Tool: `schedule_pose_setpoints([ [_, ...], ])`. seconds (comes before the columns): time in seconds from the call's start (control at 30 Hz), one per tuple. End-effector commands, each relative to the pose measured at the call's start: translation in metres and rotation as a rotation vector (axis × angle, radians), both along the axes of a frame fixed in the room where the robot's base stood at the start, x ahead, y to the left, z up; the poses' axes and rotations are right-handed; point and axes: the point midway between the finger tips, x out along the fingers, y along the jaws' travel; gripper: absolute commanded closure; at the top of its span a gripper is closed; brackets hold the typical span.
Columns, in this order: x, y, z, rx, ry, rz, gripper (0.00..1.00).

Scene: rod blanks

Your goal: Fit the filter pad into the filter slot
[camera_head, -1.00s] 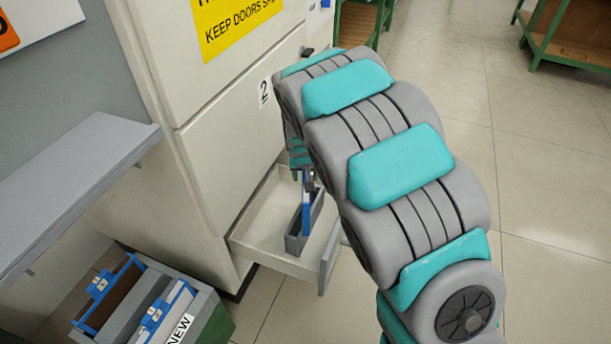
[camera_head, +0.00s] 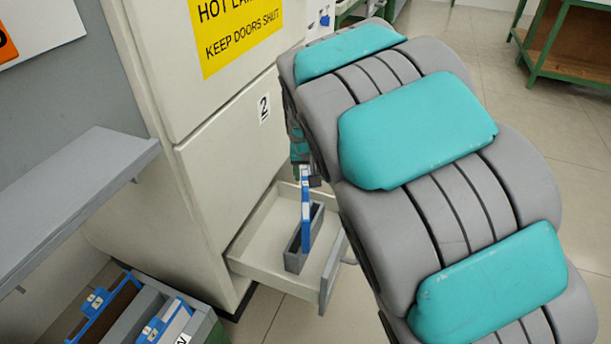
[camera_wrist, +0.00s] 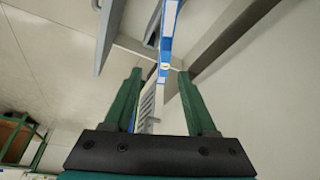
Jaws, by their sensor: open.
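The filter pad (camera_head: 306,206), thin with a blue frame, stands on edge in the grey filter slot (camera_head: 294,264) inside the open drawer. Its lower part is hidden by the slot walls, so I cannot tell how deep it sits. My gripper (camera_head: 303,172) is just above the pad's top end, partly hidden by my arm. In the wrist view my gripper (camera_wrist: 160,75) is open, with its two green fingers on either side of the pad (camera_wrist: 166,45) and gaps between.
The drawer (camera_head: 262,232) is pulled out of a tall cream cabinet (camera_head: 230,165) marked 2. A bin with more blue-framed pads (camera_head: 165,322) stands at the lower left. A grey shelf (camera_head: 75,195) juts out at left. Open floor lies beyond my arm.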

Motion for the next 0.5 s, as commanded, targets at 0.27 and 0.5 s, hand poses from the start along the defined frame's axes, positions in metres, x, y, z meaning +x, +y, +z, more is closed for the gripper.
schedule_pose_setpoints([
  [0.27, -0.101, -0.083, 0.025, -0.016, 0.154, -0.065, 0.43],
  [0.5, -0.227, -0.134, 0.033, -0.010, 0.337, -0.080, 0.43],
])
